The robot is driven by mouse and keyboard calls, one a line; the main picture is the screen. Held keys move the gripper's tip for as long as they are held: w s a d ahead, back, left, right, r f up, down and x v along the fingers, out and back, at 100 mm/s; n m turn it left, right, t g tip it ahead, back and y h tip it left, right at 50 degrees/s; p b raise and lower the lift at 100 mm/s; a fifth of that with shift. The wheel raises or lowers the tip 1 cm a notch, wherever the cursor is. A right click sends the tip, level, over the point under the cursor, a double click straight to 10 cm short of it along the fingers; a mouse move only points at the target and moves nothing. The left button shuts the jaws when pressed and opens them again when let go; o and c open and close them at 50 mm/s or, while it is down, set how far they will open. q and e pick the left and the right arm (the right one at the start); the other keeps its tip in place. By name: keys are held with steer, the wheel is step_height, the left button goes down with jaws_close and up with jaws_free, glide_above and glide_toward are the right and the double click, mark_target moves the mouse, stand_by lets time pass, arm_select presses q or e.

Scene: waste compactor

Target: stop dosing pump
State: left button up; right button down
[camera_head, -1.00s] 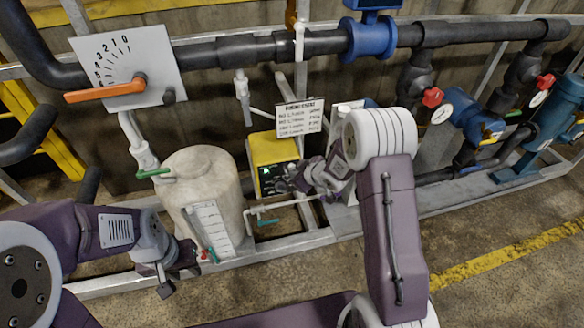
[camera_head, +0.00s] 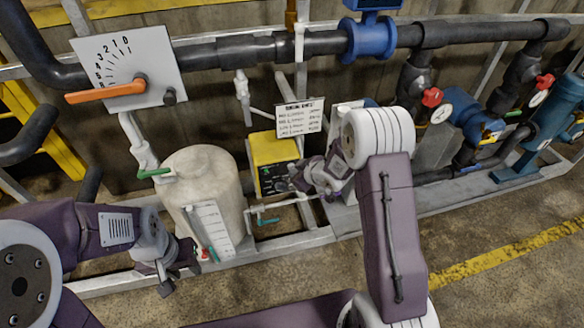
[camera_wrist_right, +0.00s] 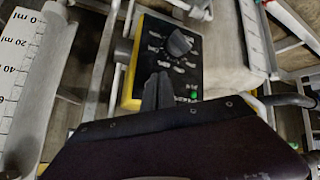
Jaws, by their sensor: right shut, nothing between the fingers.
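The dosing pump (camera_head: 268,150) is a yellow box with a black front panel, beside the white tank in the head view. In the right wrist view, its panel (camera_wrist_right: 158,58) shows a large dark knob (camera_wrist_right: 180,43) with markings around it. A small green light (camera_wrist_right: 193,95) glows low on the panel. My right gripper (camera_head: 287,184) is at the lower front of the pump. Its fingers (camera_wrist_right: 158,82) are together and empty, covering part of the panel below the knob; I cannot tell whether they touch it. My left gripper (camera_head: 168,283) hangs by the tank's lower left; its jaw opening is unclear.
The white tank (camera_head: 200,178) with a graduated scale stands left of the pump. A sign (camera_head: 300,119) hangs above the pump's right side. A thin pipe with a teal-handled valve (camera_head: 268,221) runs below. An orange lever (camera_head: 106,92) sits on a dial plate at upper left.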

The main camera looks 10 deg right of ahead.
steer(key=s+b, duration=0.2)
steer(key=s, duration=0.4)
stand_by(0.3)
steer(key=shift+d, duration=0.1)
